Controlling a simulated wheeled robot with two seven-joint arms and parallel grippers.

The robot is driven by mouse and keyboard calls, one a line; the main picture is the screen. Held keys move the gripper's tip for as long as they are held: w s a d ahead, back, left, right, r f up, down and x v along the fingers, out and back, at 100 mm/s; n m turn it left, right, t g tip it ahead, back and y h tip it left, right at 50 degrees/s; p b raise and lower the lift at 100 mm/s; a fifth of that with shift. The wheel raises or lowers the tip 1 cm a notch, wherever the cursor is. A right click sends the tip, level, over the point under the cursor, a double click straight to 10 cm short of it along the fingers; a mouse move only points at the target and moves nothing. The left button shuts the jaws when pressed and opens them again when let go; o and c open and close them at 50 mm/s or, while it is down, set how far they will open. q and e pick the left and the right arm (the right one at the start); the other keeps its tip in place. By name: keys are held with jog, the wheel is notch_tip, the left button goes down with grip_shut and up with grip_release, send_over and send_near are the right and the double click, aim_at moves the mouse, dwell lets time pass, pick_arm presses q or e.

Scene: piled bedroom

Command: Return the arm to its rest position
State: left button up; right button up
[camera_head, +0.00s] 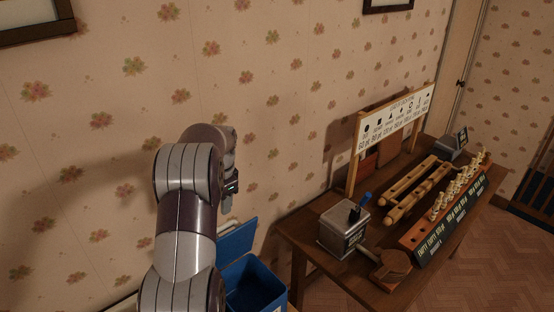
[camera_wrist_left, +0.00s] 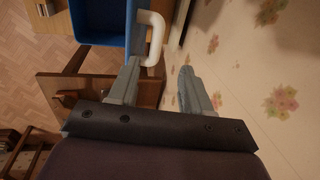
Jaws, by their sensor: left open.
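My left arm rises in the middle of the head view and ends in my left gripper (camera_head: 232,186), held up in front of the flowered wall. In the left wrist view the two grey fingers of my left gripper (camera_wrist_left: 160,80) stand apart with nothing seen between them. A white curved handle (camera_wrist_left: 152,38) lies beyond the fingertips in that view; I cannot tell how far away it is. My right gripper is in neither view.
A blue bin (camera_head: 255,289) stands below and right of my arm, and a blue bin shows in the wrist view (camera_wrist_left: 97,22). A wooden table (camera_head: 315,258) at right holds a metal box (camera_head: 341,230), wooden rails (camera_head: 417,188), and a rack of small pale pieces. A sign (camera_head: 395,125) stands behind.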

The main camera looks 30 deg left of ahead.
pick_arm(q)
jog(key=d+f+n, duration=0.1)
jog(key=s+f+n, duration=0.1)
jog(key=s+d+f+n, duration=0.1)
jog(key=f, duration=0.1)
jog(key=shift+d+n, duration=0.3)
jog(key=s+d+f+h+b, duration=0.1)
jog(key=s+d+f+b, duration=0.4)
jog(key=s+d, duration=0.4)
jog(key=s+d+f+h+b, duration=0.1)
jog(key=s+d+f+b, duration=0.5)
jog(key=s+d, duration=0.4)
jog(key=d+b, duration=0.1)
jog(key=d, duration=0.4)
jog(key=shift+d+n+t, duration=0.3)
jog(key=shift+d+n, duration=0.05)
jog(key=shift+n, duration=0.05)
jog(key=shift+s, duration=0.1)
